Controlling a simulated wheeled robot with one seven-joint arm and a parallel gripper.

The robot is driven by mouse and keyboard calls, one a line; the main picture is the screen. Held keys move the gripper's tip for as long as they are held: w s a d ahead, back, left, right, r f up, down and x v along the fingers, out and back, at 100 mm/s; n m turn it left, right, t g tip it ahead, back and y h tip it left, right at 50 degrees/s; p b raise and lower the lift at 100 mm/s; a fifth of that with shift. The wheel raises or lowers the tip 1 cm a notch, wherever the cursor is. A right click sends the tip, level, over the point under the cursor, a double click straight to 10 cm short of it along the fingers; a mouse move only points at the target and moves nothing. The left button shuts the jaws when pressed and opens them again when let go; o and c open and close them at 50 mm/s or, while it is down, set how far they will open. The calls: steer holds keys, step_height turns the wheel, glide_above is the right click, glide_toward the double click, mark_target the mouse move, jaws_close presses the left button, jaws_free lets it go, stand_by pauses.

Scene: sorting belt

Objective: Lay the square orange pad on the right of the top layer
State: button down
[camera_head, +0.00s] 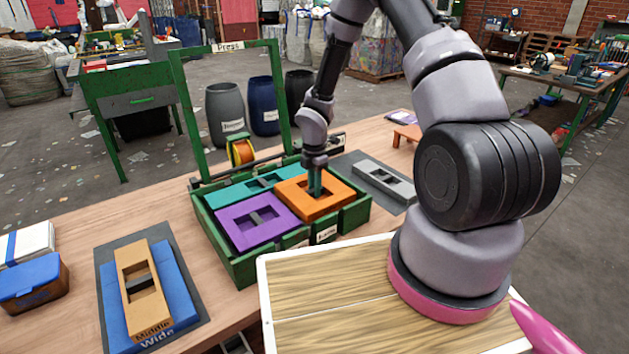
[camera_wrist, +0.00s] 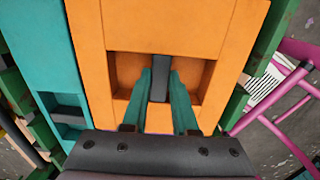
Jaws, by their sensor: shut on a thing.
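The square orange pad (camera_head: 325,205) is in the right part of the green press box (camera_head: 240,270), to the right of the purple pad (camera_head: 243,228) and in front of the teal pad (camera_head: 228,190). My gripper (camera_head: 316,190) points down into the pad's central recess and is shut on its dark grip bar. In the wrist view the orange pad (camera_wrist: 205,25) fills the middle, with my green fingers (camera_wrist: 160,95) on either side of the bar. The teal pad (camera_wrist: 45,50) lies beside it. The pad looks level; whether it touches what is below is hidden.
A tan pad marked Middle (camera_head: 130,265) lies on a blue pad marked Wide (camera_head: 177,290) at the left. A grey pad (camera_head: 382,180) lies on a dark mat right of the box. The press's green frame (camera_head: 180,115) stands behind the box.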

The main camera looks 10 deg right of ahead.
steer(key=shift+f, duration=0.15)
steer(key=shift+f, duration=0.45)
steer(key=c, duration=0.6)
jaws_free()
step_height(320, 180, up, 11)
steer(key=shift+f, duration=0.15)
